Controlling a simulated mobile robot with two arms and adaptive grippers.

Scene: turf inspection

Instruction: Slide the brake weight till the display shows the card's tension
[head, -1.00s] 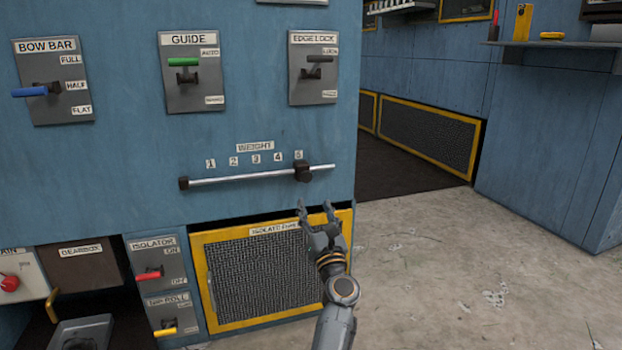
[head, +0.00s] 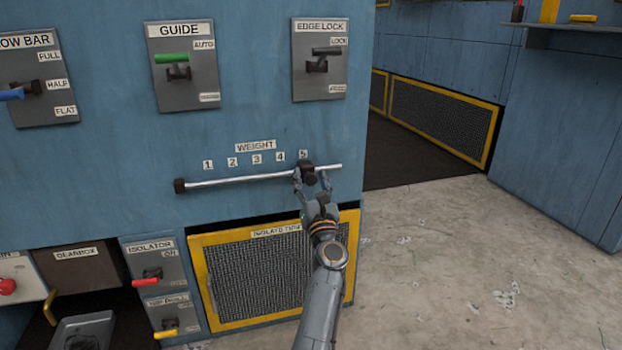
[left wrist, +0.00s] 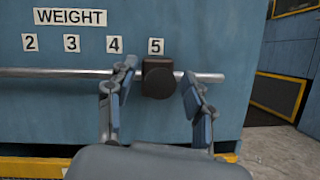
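The brake weight is a black block (head: 307,170) on a silver horizontal rail (head: 235,180) under the WEIGHT label (head: 255,146). It sits at the number 5, near the rail's right end. In the left wrist view the weight (left wrist: 158,78) is just below the 5 label (left wrist: 156,46). My left gripper (head: 312,182) is open, with one finger on each side of the weight; gaps show on both sides in the left wrist view (left wrist: 160,98). My right gripper is not in view. No display reading or tension card is visible.
Above the rail are the GUIDE lever (head: 178,58) and the EDGE LOCK lever (head: 324,52). A yellow-framed mesh guard (head: 260,280) is below the rail. ISOLATOR (head: 146,282) has a red handle at lower left. Open concrete floor (head: 440,270) lies to the right.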

